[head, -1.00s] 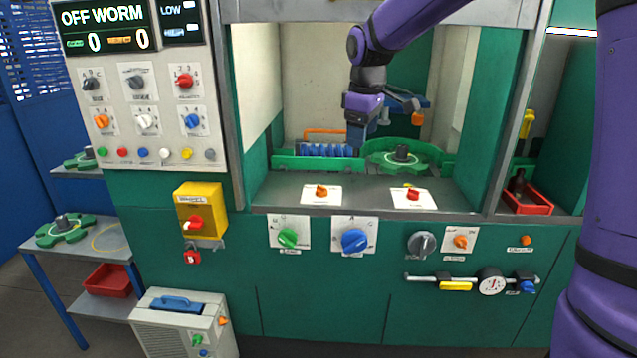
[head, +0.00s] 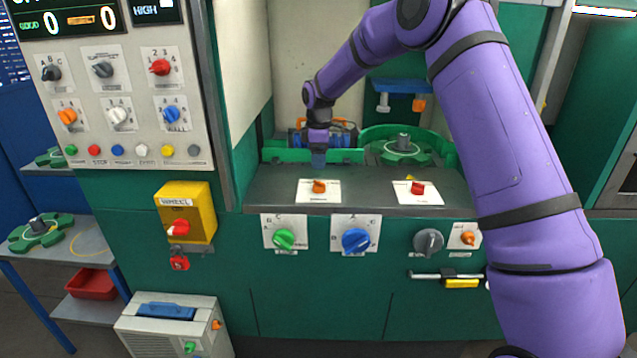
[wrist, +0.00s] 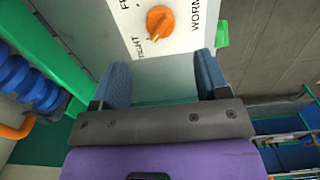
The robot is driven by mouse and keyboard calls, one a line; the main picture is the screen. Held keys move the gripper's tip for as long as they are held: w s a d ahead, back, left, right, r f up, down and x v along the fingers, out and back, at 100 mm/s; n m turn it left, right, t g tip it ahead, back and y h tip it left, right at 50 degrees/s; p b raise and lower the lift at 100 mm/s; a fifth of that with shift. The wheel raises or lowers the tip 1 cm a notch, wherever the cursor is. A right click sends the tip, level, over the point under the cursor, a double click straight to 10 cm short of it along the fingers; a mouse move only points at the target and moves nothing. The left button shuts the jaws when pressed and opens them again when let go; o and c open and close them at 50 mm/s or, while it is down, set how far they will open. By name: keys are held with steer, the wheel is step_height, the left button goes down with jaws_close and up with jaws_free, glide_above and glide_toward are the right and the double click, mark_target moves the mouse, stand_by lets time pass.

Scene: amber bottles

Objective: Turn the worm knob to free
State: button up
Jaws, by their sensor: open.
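The worm knob (head: 319,187) is orange and sits on a white plate (head: 305,195) on the grey ledge of the green machine. In the wrist view the orange knob (wrist: 160,20) is closer, with WORM printed beside it, part of FREE at upper left and TIGHT just below. Its pointed end seems to face TIGHT. My gripper (head: 319,160) hangs just behind and above the knob in the head view. In the wrist view my gripper (wrist: 163,70) has its two blue fingers apart with nothing between them. The knob lies beyond the fingertips, untouched.
A red knob (head: 417,188) on a similar plate stands to the right. Behind the ledge are a low green wall (head: 345,156), a blue worm (wrist: 30,82) and a green wheel (head: 403,150). Green (head: 284,239) and blue (head: 355,240) knobs are on the front below.

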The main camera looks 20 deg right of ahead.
mark_target(319, 182)
step_height(319, 182, down, 9)
steer(key=shift+r, duration=0.1)
stand_by(0.3)
steer(key=c, duration=0.9)
